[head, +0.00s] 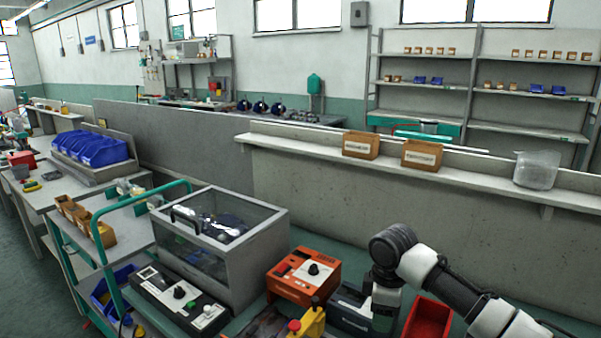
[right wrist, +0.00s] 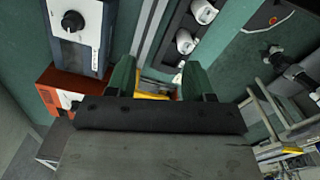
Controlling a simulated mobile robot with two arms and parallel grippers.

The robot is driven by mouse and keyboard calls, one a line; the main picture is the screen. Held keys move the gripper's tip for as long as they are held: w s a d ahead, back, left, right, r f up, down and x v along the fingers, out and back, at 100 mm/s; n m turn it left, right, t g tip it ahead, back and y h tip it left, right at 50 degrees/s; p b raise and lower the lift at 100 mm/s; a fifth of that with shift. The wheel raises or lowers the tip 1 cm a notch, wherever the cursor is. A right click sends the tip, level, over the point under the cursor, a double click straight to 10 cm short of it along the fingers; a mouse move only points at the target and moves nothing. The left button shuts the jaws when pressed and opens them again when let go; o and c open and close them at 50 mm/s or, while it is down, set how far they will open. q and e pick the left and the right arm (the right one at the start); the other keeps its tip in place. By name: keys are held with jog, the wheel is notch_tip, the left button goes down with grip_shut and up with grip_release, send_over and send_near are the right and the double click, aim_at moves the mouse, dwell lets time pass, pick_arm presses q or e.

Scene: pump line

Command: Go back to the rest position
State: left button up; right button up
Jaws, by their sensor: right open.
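My right arm comes in from the lower right of the head view and bends down over the bench. My right gripper (right wrist: 160,84) shows in the right wrist view with its two green fingers apart and nothing seen held between them. In that view a yellow thing (right wrist: 155,95) shows beyond the gap; I cannot tell how far off it is. My left gripper is not in the head view.
An orange box with a black knob (head: 304,275), a clear-sided case (head: 250,260), a black control box (head: 178,302) and a red bin (head: 428,318) crowd the bench near my right arm. Two labelled boxes and a clear beaker (head: 537,170) stand on the ledge behind.

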jog(key=s+a+f+m+y, duration=0.1)
jog(key=s+a+f, duration=0.2)
jog(key=s, duration=0.3)
jog(key=s+a+f+m+t+y, duration=0.1)
jog(key=s+a+f, duration=0.1)
jog(key=s+f, duration=0.4)
jog(key=s+a+f+m+y, duration=0.1)
jog(key=s+a+f, duration=0.2)
jog(key=s+f, duration=0.1)
jog(key=shift+s+a+f, duration=0.15)
jog(key=shift+s, duration=0.3)
jog(key=shift+s+a+f, duration=0.1)
jog(key=shift+s+a, duration=0.05)
jog(key=shift+s, duration=0.3)
jog(key=s+d+m+t+h, duration=0.3)
jog(key=s+d+m, duration=0.75)
jog(key=s, duration=0.65)
notch_tip(320, 180, down, 24)
jog(key=d+n+g, duration=0.1)
jog(key=g, duration=0.1)
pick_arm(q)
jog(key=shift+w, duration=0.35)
pick_arm(e)
jog(key=s+d+f+g, duration=0.1)
jog(key=s+d+f, duration=0.2)
jog(key=s+f, duration=1.4)
jog(key=shift+s+d+f, duration=0.15)
jog(key=shift+s+f, duration=0.05)
jog(key=shift+f, duration=0.25)
jog(key=shift+n, duration=0.25)
